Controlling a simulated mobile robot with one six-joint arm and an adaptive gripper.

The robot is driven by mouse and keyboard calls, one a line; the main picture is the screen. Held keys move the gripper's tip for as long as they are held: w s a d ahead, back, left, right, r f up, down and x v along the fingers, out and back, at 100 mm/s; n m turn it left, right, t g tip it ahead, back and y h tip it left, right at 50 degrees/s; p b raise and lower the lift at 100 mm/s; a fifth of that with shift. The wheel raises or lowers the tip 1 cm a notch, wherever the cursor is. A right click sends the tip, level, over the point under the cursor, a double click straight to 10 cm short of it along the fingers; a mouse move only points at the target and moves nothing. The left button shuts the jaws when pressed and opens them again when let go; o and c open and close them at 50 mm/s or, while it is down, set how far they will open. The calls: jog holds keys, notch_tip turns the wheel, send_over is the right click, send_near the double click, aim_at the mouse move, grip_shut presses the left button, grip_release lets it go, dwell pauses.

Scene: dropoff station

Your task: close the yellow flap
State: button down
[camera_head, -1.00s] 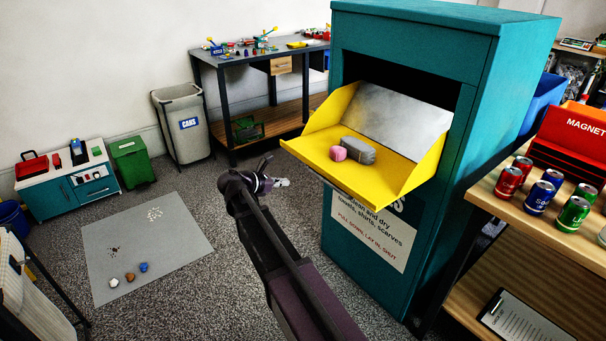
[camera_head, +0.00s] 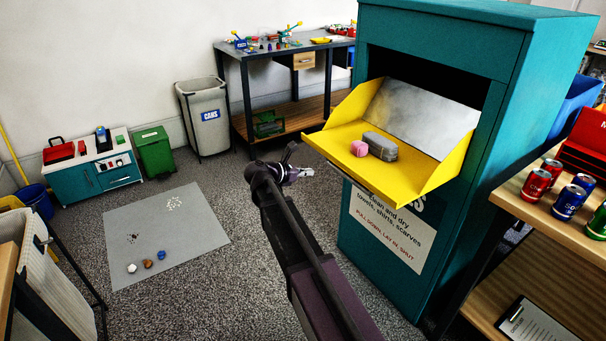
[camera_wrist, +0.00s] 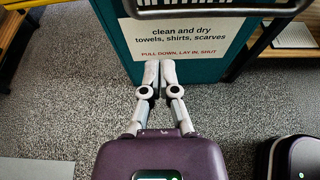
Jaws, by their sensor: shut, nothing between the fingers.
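The yellow flap (camera_head: 388,179) hangs open at the front of the teal bin (camera_head: 420,43), tilted out like a chute with side walls. A small pink item (camera_head: 359,148) and a grey rolled item (camera_head: 381,146) lie on it. My gripper (camera_head: 308,172) is shut and empty, below and left of the flap's front edge, apart from it. In the wrist view my gripper (camera_wrist: 160,68) has its fingers together, pointing at the bin's labelled lower front (camera_wrist: 185,40). A dark edge crosses the top of that view; I cannot tell what part it is.
A wooden table with cans (camera_head: 536,184) stands close on the bin's right. A grey CANS bin (camera_head: 203,117), a workbench (camera_head: 282,102) and a green bin (camera_head: 155,152) stand at the back. A grey mat (camera_head: 185,232) lies on the floor at left. Floor before the bin is clear.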

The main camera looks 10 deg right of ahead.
jog(key=w+d+r+p, duration=0.1)
jog(key=w+d+p, duration=0.1)
jog(key=d, duration=0.4)
jog(key=shift+w+r, duration=0.15)
jog(key=shift+r, duration=0.2)
jog(key=shift+d, duration=0.1)
jog(key=shift+d+r+p, duration=0.1)
jog(key=shift+r+p, duration=0.1)
jog(key=shift+p, duration=0.1)
dwell(0.6)
